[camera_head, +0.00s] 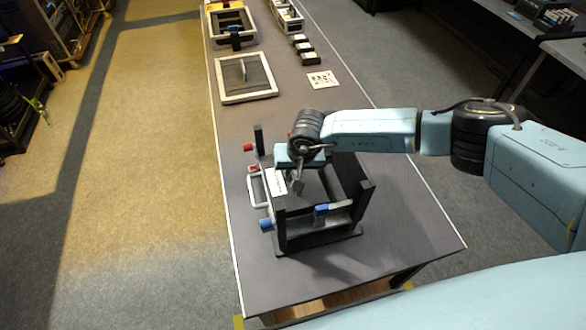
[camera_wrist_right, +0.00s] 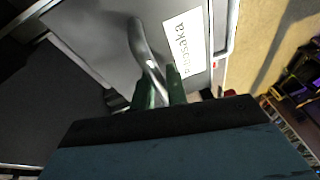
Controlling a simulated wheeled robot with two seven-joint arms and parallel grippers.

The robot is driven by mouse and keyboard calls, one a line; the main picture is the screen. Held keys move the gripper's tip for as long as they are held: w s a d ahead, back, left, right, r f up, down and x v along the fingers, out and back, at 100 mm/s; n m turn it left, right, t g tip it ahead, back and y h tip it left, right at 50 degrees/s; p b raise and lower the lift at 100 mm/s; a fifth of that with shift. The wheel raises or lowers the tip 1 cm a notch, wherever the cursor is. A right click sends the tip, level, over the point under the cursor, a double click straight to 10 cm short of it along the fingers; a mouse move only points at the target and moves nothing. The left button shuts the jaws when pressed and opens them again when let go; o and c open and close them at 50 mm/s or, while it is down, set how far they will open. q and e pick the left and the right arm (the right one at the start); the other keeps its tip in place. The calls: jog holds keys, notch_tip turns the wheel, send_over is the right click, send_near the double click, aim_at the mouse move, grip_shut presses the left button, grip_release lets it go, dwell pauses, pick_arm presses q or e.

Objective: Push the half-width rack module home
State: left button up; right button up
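The grey rack module (camera_wrist_right: 95,35) has a white label (camera_wrist_right: 187,42) and a curved metal handle (camera_wrist_right: 145,48) on its face in the right wrist view. In the head view its label (camera_head: 277,181) shows inside the black rack frame (camera_head: 318,239) on the bench, with a pale pull bar (camera_head: 253,191) at the left side. My right gripper (camera_head: 297,178) is over the module, pointing down. In the wrist view its green fingertips (camera_wrist_right: 160,92) lie on both sides of the handle and appear closed on it. How deep the module sits cannot be told. My left gripper is not in view.
The frame bears blue latches (camera_head: 321,210) and red knobs (camera_head: 248,147). Farther along the bench (camera_head: 265,115) lie a white-edged panel (camera_head: 245,78), a marker card (camera_head: 320,79) and several small dark blocks (camera_head: 303,48). The floor (camera_head: 150,190) to the left is clear.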

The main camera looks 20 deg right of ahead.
grip_shut()
jog(key=o, duration=0.8)
grip_release()
jog(key=shift+o, duration=0.2)
jog(key=b+v, duration=0.1)
jog(key=v, duration=1.2)
jog(key=shift+r, duration=0.15)
jog(key=shift+d, duration=0.1)
